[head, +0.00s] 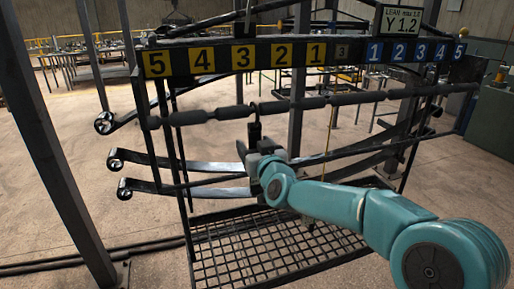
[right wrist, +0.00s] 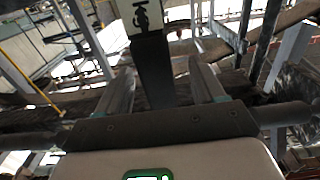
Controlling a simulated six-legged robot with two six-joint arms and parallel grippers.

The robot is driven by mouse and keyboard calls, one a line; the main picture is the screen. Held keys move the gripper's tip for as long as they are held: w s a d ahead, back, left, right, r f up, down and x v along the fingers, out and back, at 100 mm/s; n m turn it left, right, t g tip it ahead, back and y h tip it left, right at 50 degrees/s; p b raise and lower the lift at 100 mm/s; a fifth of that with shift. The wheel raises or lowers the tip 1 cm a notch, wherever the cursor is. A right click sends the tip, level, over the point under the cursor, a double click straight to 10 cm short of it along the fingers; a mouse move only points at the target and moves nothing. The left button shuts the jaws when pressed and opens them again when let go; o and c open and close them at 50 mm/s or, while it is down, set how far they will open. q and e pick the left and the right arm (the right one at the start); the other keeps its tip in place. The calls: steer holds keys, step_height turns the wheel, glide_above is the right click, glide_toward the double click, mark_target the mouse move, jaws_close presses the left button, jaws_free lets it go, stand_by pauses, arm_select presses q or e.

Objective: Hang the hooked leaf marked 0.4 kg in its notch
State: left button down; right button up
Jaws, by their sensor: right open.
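A dark hook piece (head: 255,127) hangs on the notched bar (head: 225,112) below the yellow number 2 and 1 plates. My right gripper (head: 256,152) is at its lower end, beneath the bar. In the right wrist view, the open fingers (right wrist: 160,78) stand on either side of a dark upright strap (right wrist: 155,70) with a white hook-picture tag (right wrist: 143,16) above. Two curved leaves (head: 195,166) (head: 185,190) run left from behind my gripper; I cannot tell which one the hook carries. No 0.4 kg mark is readable. My left gripper is out of view.
Yellow plates (head: 202,60) number 5 to 1 on the left, blue plates (head: 398,51) 1 to 5 on the right. A mesh shelf (head: 250,250) lies below. A dark post (head: 45,150) stands left.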

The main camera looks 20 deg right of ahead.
steer(key=shift+s, duration=0.3)
steer(key=s+b, duration=0.1)
steer(key=s, duration=2.4)
steer(key=shift+s+d+b, duration=0.35)
steer(key=shift+s+d, duration=0.05)
steer(key=shift+d, duration=0.05)
steer(key=shift+r, duration=0.1)
